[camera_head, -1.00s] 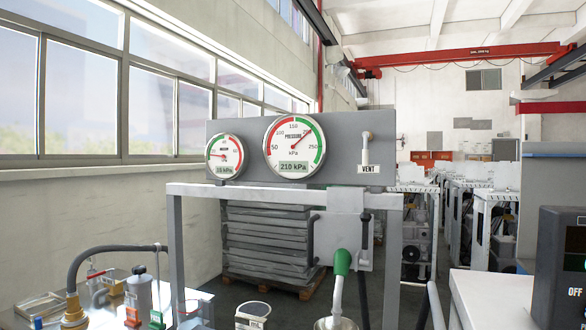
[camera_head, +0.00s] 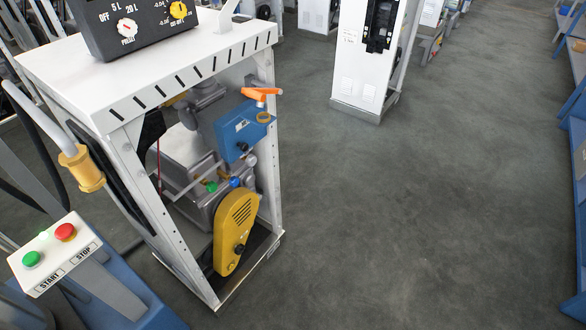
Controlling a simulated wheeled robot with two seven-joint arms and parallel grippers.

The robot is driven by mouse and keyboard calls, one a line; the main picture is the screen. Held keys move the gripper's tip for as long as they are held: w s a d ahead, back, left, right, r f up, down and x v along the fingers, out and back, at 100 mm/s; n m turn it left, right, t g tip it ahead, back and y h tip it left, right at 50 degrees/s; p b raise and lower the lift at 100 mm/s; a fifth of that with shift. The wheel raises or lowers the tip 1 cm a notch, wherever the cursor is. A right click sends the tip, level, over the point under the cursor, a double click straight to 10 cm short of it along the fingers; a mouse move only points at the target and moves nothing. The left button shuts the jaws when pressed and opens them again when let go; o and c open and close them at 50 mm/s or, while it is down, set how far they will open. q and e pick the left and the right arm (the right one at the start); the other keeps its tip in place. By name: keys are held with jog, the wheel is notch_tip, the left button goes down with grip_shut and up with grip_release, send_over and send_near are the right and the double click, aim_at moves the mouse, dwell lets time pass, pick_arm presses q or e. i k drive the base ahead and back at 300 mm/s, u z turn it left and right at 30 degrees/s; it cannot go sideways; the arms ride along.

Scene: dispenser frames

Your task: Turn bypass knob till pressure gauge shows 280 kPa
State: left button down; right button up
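The pressure gauge is out of the present view. No knob here has a readable bypass label, so I cannot tell which one it is. Inside the white dispenser frame (camera_head: 150,65), an orange handle (camera_head: 262,95) sits above a blue box (camera_head: 240,132). Below them are a small blue knob (camera_head: 236,182) and a small green knob (camera_head: 211,187). The black panel on top has a white knob (camera_head: 127,29) and a yellow knob (camera_head: 179,10). Neither gripper is in view.
A white box with a green start button (camera_head: 32,258) and red stop button (camera_head: 66,232) stands at lower left. A yellow nozzle-like part (camera_head: 82,168) hangs on the frame's left side. Another white cabinet (camera_head: 362,85) stands behind. The grey floor (camera_head: 420,210) to the right is clear.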

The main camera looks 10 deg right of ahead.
aim_at(250, 160)
jog(key=z, duration=1.6)
jog(key=i, duration=0.15)
jog(key=u, duration=1.55)
jog(key=i, duration=1)
jog(key=u, duration=1)
